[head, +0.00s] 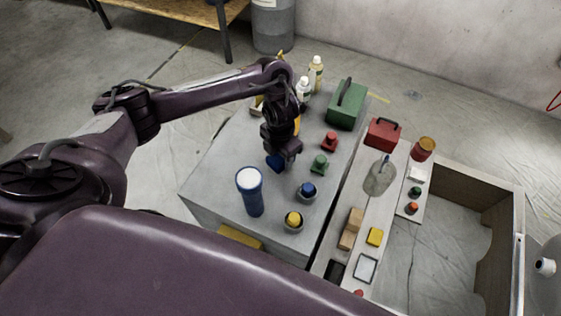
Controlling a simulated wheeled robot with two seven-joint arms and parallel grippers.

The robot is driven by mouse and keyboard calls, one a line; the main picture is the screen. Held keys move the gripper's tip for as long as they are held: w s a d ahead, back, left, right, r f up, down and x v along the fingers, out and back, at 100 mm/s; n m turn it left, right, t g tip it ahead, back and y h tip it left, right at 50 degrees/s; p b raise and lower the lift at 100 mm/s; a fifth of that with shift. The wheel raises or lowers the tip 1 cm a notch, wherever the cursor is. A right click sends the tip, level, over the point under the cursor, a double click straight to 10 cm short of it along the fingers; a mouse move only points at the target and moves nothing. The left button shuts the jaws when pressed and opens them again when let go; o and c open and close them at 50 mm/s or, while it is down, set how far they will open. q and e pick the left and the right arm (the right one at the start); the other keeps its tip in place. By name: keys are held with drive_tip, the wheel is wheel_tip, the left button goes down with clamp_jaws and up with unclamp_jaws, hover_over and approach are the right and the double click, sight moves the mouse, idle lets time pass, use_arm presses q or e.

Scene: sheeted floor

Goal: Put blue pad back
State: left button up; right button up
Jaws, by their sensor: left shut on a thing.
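My left gripper (279,158) is over the grey table, left of the row of coloured pieces, pointing down. It is shut on a small blue piece, the blue pad (275,163), which is partly hidden by the fingers. I cannot tell whether the pad touches the tabletop. In the row stand a red piece (330,141), a green piece (319,164), a blue piece (307,190) in a dark round base, and a yellow piece (293,219) in a similar base. My right gripper is not in view.
A blue cylinder with a white top (252,192) stands near the grey table's (215,175) front. A green toolbox (346,105) and white bottles (316,74) stand at the back. A narrow bench on the right holds a red box (382,133) and small blocks. The table's left part is clear.

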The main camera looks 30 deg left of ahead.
use_arm(q)
wheel_tip(320, 180, down, 2)
drive_tip(key=shift+f+b, duration=0.2)
drive_tip(key=shift+b, duration=0.1)
drive_tip(key=shift+r, duration=0.1)
drive_tip(key=o, duration=0.9)
drive_tip(key=shift+f, duration=0.2)
drive_tip(key=shift+o, duration=0.2)
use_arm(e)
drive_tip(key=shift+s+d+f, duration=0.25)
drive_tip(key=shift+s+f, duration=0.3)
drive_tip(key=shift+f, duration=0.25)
